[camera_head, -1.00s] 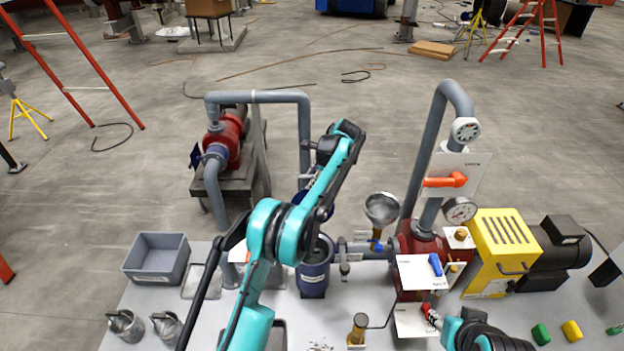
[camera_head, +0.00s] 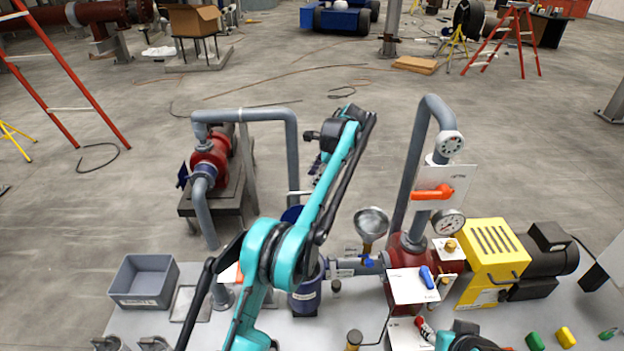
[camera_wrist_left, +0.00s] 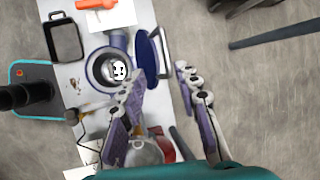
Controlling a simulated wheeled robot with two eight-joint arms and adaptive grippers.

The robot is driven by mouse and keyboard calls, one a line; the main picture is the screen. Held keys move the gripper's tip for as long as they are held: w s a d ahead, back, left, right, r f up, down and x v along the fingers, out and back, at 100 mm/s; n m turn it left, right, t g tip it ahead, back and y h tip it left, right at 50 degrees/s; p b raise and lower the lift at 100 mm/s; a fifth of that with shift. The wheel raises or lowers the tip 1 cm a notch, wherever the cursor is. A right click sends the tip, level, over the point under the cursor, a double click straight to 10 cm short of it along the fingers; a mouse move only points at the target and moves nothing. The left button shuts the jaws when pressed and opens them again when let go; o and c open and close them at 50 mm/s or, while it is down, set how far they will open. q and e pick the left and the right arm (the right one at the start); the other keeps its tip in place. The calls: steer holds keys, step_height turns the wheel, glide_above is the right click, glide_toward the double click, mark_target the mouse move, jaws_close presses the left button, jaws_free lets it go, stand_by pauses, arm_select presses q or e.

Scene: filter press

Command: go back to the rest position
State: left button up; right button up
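My left arm rises from the bottom of the head view, bends at its elbow and reaches over the bench. My left gripper (camera_head: 318,165) hangs at its far end, partly hidden by the arm. In the left wrist view its two fingers (camera_wrist_left: 160,72) are apart with nothing between them. Below them are an open round blue housing (camera_wrist_left: 113,68) and its blue lid (camera_wrist_left: 149,60), swung aside. The housing also shows in the head view (camera_head: 305,298), partly behind my arm.
A grey bin (camera_head: 143,282) stands at the bench's left. A funnel (camera_head: 370,222), a red pump (camera_head: 402,262), a tall grey pipe (camera_head: 413,160) and a yellow guard (camera_head: 492,262) stand right of my left arm. Another grey pipe (camera_head: 292,150) rises close behind it.

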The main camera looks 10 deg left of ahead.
stand_by(0.3)
arm_select(q)
steer(key=s+a+n+t+h+b, duration=0.1)
steer(key=s+n+t+h+b, duration=0.45)
steer(key=s, duration=1.65)
steer(key=s+d+f+n+b, duration=0.1)
steer(key=s+f+n+b, duration=0.7)
steer(key=s+f, duration=0.8)
steer(key=s, duration=0.3)
steer(key=shift+s+f+n, duration=0.3)
steer(key=shift+f+n, duration=0.05)
steer(key=shift+y, duration=0.25)
